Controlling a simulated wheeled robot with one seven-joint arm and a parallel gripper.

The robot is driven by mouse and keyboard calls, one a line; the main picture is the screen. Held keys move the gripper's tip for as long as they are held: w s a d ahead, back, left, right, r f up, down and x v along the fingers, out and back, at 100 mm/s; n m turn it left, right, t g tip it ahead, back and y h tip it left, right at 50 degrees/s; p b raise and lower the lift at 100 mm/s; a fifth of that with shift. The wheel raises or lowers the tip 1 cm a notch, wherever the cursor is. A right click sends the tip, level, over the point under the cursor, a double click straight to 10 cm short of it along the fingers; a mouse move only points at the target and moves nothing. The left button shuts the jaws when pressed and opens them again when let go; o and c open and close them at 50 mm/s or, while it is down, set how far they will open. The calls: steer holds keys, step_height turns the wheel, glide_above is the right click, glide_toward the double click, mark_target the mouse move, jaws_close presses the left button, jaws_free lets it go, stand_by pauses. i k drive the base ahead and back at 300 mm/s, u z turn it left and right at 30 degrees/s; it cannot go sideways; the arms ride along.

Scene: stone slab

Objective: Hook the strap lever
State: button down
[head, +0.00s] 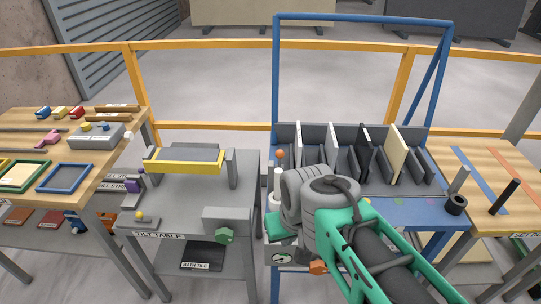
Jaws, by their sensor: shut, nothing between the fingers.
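The blue slab cart (410,214) with its tall frame stands right of centre and holds several upright slabs. A grey upright lever (459,180) stands at its right edge, beside a black ring-shaped roll (455,204). I cannot tell for sure whether this is the strap lever. A white post with an orange ball (280,154) stands at the cart's left end. My green and grey arm reaches in from the lower right, in front of the cart's left part. Its wrist (310,195) hides what lies behind it. My gripper's fingers are hidden from this view.
A grey tilt table (190,215) with a yellow-edged bar stands left of the cart. A wooden bench (125,150) with tools and frames is at the far left. A wooden table (480,155) with a black rod (504,196) is at the right. Yellow rails (200,44) run behind.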

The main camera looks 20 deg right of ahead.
mark_target(280, 154)
steer(key=k, duration=0.5)
steer(key=u, duration=0.6)
steer(key=i, duration=0.6)
steer(key=u, duration=0.7)
steer(key=i, duration=1.05)
steer(key=z, duration=0.4)
